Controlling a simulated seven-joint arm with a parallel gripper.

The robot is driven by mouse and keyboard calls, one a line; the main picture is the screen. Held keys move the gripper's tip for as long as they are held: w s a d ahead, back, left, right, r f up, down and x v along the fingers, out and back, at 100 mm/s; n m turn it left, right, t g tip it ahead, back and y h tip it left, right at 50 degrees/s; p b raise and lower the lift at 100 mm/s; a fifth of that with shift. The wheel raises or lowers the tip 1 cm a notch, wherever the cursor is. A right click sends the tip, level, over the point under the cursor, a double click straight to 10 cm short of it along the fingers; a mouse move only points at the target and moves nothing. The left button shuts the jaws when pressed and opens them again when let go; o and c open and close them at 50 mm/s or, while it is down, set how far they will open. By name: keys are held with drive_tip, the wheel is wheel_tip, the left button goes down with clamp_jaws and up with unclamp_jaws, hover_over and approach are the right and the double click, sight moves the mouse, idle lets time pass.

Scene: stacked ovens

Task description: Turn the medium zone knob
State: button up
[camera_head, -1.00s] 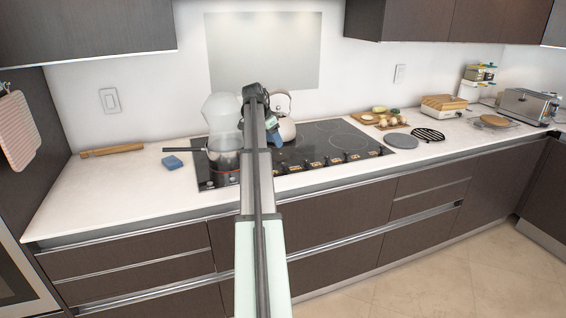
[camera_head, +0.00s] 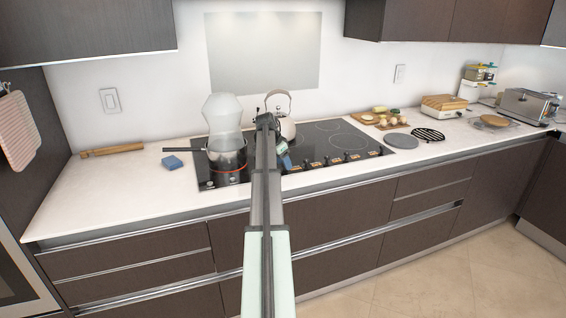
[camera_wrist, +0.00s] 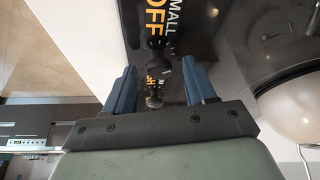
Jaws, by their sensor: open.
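The black glass cooktop (camera_head: 318,143) is set in the counter, with a row of dark knobs (camera_head: 335,159) along its front edge. My gripper (camera_head: 285,162) is low over that front edge, left of the visible knobs. In the wrist view its two blue fingers (camera_wrist: 159,82) are apart, with a dark knob (camera_wrist: 158,64) showing between them; contact cannot be told. A second knob (camera_wrist: 152,99) shows closer to the gripper's palm. I cannot tell which knob is the medium zone one.
A pot (camera_head: 227,157) with a translucent white shape (camera_head: 223,115) above it stands at the cooktop's left, over a glowing red ring. A kettle (camera_head: 285,125) stands behind my gripper and also shows in the wrist view (camera_wrist: 292,112). A blue sponge (camera_head: 172,162) lies left.

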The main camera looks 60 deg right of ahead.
drive_tip(key=shift+c, duration=0.3)
clamp_jaws()
drive_tip(key=shift+n, duration=0.4)
drive_tip(key=n, duration=0.1)
drive_tip(key=n+t, duration=0.1)
drive_tip(key=n, duration=0.1)
drive_tip(key=n+t, duration=0.1)
drive_tip(key=shift+s+a+n+h, duration=0.1)
drive_tip(key=shift+s+n+h, duration=0.15)
drive_tip(key=shift+n+h, duration=0.05)
drive_tip(key=n+t, duration=0.1)
drive_tip(key=n, duration=0.2)
drive_tip(key=n+t, duration=0.1)
drive_tip(key=n, duration=0.2)
drive_tip(key=shift+s+t, duration=0.2)
drive_tip(key=shift+t, duration=0.1)
drive_tip(key=n, duration=0.2)
drive_tip(key=n+t+y, duration=0.1)
drive_tip(key=n, duration=0.1)
drive_tip(key=n+y, duration=0.1)
drive_tip(key=n, duration=0.1)
drive_tip(key=shift+s+d+n+t, duration=0.1)
drive_tip(key=shift+d+n+t, duration=0.2)
drive_tip(key=shift+d+n, duration=0.1)
drive_tip(key=n+y, duration=0.1)
drive_tip(key=n, duration=0.1)
drive_tip(key=n+y, duration=0.1)
drive_tip(key=n, duration=0.2)
drive_tip(key=shift+d+n+t+y, duration=0.1)
drive_tip(key=shift+n+t+y, duration=0.2)
